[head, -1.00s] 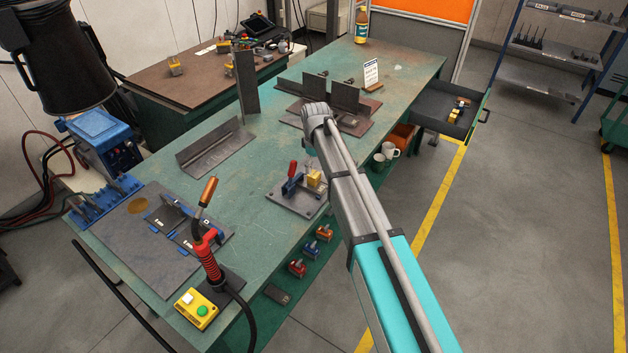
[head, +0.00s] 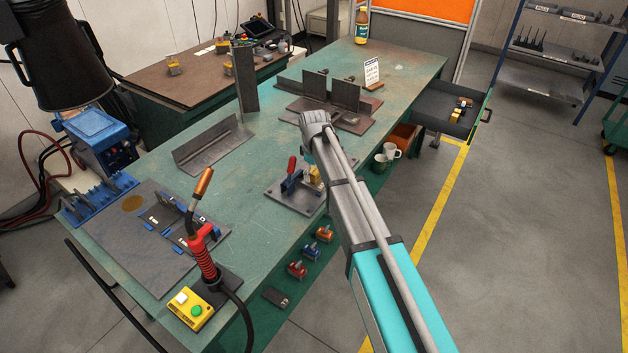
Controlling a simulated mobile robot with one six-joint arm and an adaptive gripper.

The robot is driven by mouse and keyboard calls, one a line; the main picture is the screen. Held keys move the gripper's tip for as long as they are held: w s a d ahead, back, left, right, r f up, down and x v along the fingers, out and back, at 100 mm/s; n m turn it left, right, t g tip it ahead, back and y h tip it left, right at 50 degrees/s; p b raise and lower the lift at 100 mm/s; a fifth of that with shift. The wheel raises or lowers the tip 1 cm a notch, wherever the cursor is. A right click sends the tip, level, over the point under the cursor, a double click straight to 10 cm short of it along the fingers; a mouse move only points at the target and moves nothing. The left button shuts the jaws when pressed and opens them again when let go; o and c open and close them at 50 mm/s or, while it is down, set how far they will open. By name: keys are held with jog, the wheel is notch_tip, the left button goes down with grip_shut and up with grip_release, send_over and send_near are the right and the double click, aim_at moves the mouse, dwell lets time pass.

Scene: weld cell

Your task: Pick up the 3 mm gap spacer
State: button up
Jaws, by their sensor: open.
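I cannot pick out the 3 mm gap spacer for certain at this size. A grey fixture plate (head: 284,199) with a red-handled toggle clamp (head: 290,172) and a small yellow block (head: 315,175) lies near the bench's right edge. My arm reaches in from the lower right. My gripper (head: 311,169) points down at the block's end of this plate, largely hidden behind my own arm. Only a small part of it shows, and its jaws are not clear. I see nothing held in it. Whether it touches the block is hidden.
The green bench (head: 240,180) also carries a welding torch (head: 205,250), a yellow button box (head: 190,309), a dark plate with blue clips (head: 150,240), angle steel (head: 213,147) and upright plates (head: 330,92). Coloured clamps (head: 297,268) sit along its front side. Mugs (head: 388,154) stand at right.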

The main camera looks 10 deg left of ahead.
jog(key=shift+f, duration=0.4)
dwell(0.3)
grip_shut()
jog(key=shift+r, duration=0.15)
dwell(0.3)
notch_tip(320, 180, up, 3)
jog(key=p, duration=0.3)
jog(key=s+d+r+p, duration=0.2)
jog(key=s+r+p, duration=0.3)
jog(key=s, duration=0.1)
jog(key=s+d+r+p, duration=0.3)
jog(key=s+r+p, duration=0.1)
jog(key=s, duration=0.3)
jog(key=shift+d+r+p, duration=0.3)
jog(key=shift+r+p, duration=0.05)
jog(key=shift+r, duration=0.05)
jog(key=shift+w, duration=0.1)
